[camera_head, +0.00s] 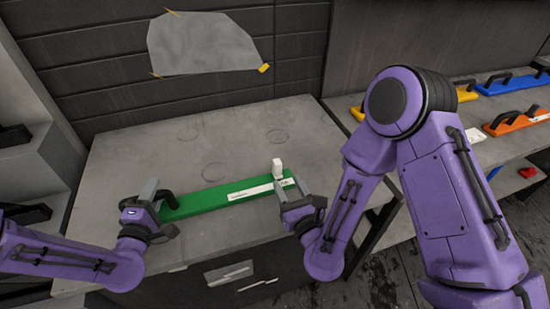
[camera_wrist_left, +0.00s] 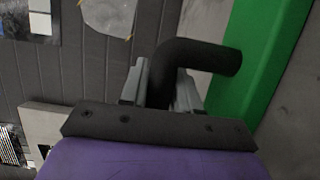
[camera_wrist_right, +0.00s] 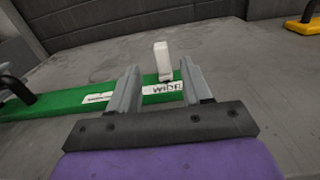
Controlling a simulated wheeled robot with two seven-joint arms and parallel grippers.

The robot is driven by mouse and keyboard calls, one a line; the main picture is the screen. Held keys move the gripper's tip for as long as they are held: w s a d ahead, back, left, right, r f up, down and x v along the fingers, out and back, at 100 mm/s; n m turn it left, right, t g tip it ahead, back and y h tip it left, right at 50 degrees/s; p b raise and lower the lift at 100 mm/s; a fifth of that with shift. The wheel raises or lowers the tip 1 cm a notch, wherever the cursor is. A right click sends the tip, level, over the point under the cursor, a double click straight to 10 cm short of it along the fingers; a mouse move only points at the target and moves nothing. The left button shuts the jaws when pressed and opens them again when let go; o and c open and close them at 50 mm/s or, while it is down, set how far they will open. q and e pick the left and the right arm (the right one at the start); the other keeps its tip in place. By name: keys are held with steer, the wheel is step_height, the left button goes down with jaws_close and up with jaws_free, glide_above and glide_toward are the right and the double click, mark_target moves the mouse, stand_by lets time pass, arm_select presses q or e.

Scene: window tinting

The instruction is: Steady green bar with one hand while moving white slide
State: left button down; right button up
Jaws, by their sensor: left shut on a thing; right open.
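The green bar (camera_head: 210,203) lies on the grey table, with a black handle at its left end and a white label strip along its right part. My left gripper (camera_head: 152,200) is shut on the black handle (camera_wrist_left: 190,58), which also shows in the left wrist view. The white slide (camera_head: 277,168) stands upright at the right end of the bar; in the right wrist view the white slide (camera_wrist_right: 162,60) is just beyond the fingers. My right gripper (camera_wrist_right: 158,85) is open, its fingers on either side of the label reading "WIDE", with the slide apart from them.
The grey table (camera_head: 130,150) has free room behind the bar. A shelf at right holds other handled bars, including a blue bar (camera_head: 505,85) and an orange bar (camera_head: 515,122). A torn grey sheet (camera_head: 205,45) is taped to the dark wall.

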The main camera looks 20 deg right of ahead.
mark_target(275, 160)
steer(key=w, duration=1.1)
steer(key=shift+a, duration=0.1)
jaws_close()
